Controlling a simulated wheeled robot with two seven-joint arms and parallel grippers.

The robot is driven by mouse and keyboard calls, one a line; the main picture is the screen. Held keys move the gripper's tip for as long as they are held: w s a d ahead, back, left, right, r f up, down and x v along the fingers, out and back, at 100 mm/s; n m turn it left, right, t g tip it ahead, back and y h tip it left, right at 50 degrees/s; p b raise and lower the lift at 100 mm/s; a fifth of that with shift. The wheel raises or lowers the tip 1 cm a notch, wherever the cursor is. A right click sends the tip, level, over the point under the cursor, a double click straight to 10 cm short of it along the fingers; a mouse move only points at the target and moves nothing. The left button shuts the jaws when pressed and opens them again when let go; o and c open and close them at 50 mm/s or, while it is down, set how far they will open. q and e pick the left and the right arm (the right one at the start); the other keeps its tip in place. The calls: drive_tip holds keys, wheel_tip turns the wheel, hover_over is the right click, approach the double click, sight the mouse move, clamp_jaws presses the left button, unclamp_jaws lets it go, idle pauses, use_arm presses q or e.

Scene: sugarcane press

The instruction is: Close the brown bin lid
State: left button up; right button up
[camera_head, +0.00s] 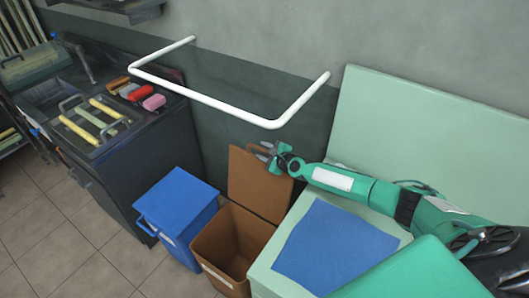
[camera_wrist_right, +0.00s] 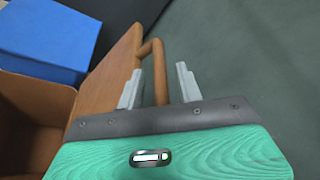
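The brown bin (camera_head: 222,254) stands open on the floor. Its brown lid (camera_head: 251,180) is raised nearly upright at the back, against the wall side. My right gripper (camera_head: 266,152) is at the lid's upper right edge. In the right wrist view, the right gripper (camera_wrist_right: 158,88) is open, with a finger on each side of the lid's brown loop handle (camera_wrist_right: 156,62); the fingers look apart from it. The lid (camera_wrist_right: 112,68) also shows left of the fingers there. My left gripper is not in view.
A blue bin (camera_head: 180,208) with its lid down stands left of the brown bin. A light green counter (camera_head: 262,277) with a blue mat (camera_head: 335,246) is on the right. A white rail (camera_head: 215,102) juts from the wall above. A dark counter (camera_head: 135,150) stands left.

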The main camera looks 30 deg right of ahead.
drive_tip(key=shift+c, duration=0.5)
clamp_jaws()
drive_tip(key=shift+s+a+r+p, duration=0.2)
drive_tip(key=shift+a+p, duration=0.1)
drive_tip(key=shift+p, duration=0.15)
drive_tip(key=s+a+f+n+t+p, duration=0.1)
drive_tip(key=s+a+n+p, duration=0.1)
drive_tip(key=s+a, duration=0.3)
drive_tip(key=s+a+f+n+t+h+p, duration=0.1)
drive_tip(key=s+a, duration=0.4)
drive_tip(key=a, duration=0.7)
drive_tip(key=f+n+p, duration=0.1)
drive_tip(key=n, duration=0.1)
drive_tip(key=shift+a+n+t, duration=0.15)
drive_tip(key=shift+n+t, duration=0.15)
drive_tip(key=shift+t, duration=0.1)
drive_tip(key=shift+s, duration=0.1)
